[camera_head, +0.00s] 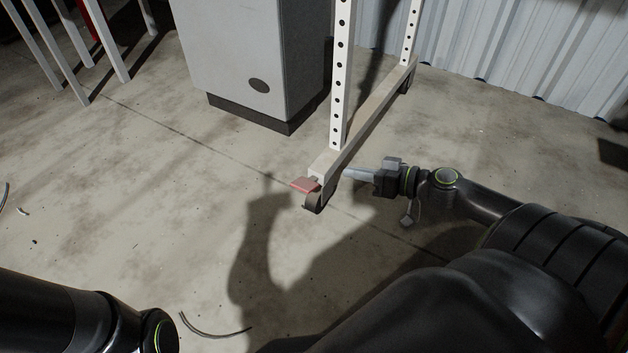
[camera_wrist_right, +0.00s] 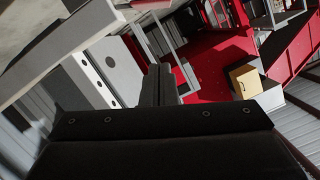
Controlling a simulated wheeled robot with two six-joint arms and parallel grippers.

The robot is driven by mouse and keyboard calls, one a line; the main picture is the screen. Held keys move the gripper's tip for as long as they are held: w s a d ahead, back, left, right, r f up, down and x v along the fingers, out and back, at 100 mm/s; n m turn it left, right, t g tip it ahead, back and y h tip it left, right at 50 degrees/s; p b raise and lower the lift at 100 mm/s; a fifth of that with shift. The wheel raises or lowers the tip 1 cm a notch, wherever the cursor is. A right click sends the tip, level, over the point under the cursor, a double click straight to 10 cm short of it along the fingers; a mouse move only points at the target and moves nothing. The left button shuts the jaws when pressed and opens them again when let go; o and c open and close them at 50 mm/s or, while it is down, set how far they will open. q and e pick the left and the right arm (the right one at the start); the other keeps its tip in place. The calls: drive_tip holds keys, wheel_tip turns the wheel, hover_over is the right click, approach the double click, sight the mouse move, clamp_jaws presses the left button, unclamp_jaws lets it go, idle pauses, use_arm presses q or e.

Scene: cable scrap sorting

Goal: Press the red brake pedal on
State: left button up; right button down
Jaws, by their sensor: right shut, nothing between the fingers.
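The red brake pedal (camera_head: 304,185) sticks out to the left at the near foot of the white perforated rack frame (camera_head: 328,165), above a dark caster wheel (camera_head: 312,204). My right gripper (camera_head: 346,174) is shut and empty, its fingertips pointing left on the right side of the frame's foot, a short way right of the pedal. I cannot tell whether the tips touch the frame. In the right wrist view, the shut fingers (camera_wrist_right: 160,82) point away from the camera, and I cannot make out the pedal there. My left arm shows at the lower left, but its gripper is out of view.
A grey cabinet (camera_head: 255,55) on a dark base stands behind the frame. A corrugated wall (camera_head: 500,50) closes off the back right. A piece of black cable (camera_head: 210,331) lies on the concrete floor. The floor left of the pedal is mostly clear.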

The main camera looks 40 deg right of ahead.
drive_tip(key=b, duration=0.2)
hover_over(314, 187)
drive_tip(key=d, duration=0.2)
wheel_tip(314, 187, down, 2)
drive_tip(key=f, duration=0.1)
drive_tip(key=a+f+b, duration=0.1)
drive_tip(key=f+b, duration=0.1)
drive_tip(key=shift+w+a+f, duration=0.1)
drive_tip(key=shift+a, duration=0.15)
drive_tip(key=shift+a+f+b, duration=0.2)
drive_tip(key=shift+f+b, duration=0.1)
drive_tip(key=shift+f, duration=0.1)
